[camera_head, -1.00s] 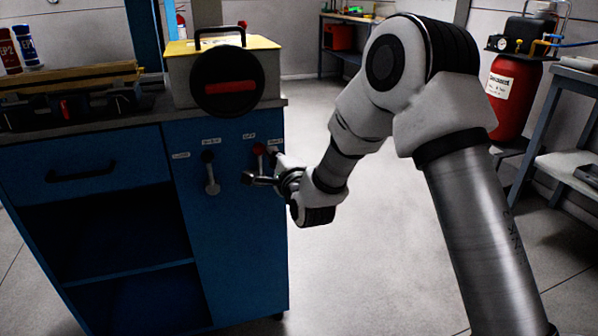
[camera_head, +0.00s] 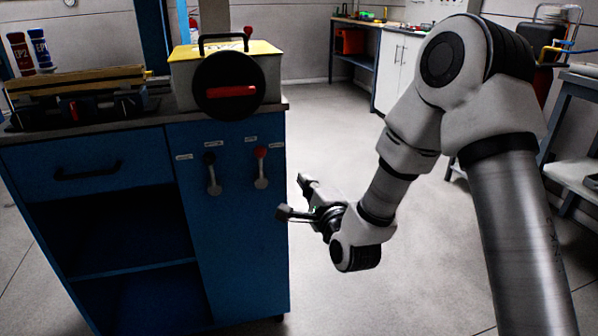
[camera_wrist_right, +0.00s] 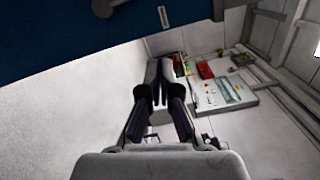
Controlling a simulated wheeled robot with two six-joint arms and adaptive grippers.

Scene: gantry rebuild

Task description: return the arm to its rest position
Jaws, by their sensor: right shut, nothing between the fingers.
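My right arm (camera_head: 405,135) reaches in from the right in the head view, bent at the elbow. My right gripper (camera_head: 292,197) is just right of the blue cabinet's front edge, over the floor, and apart from the levers. In the right wrist view its fingers (camera_wrist_right: 160,90) come together at the tips with nothing between them. My left gripper is in neither view.
The blue cabinet (camera_head: 235,270) stands left of the gripper, with a red-knobbed lever (camera_head: 261,168) and a black-knobbed lever (camera_head: 212,174) on its front. A yellow-topped box (camera_head: 270,75) sits on it. Open floor (camera_head: 335,120) lies behind the gripper; a grey bench (camera_head: 570,175) stands right.

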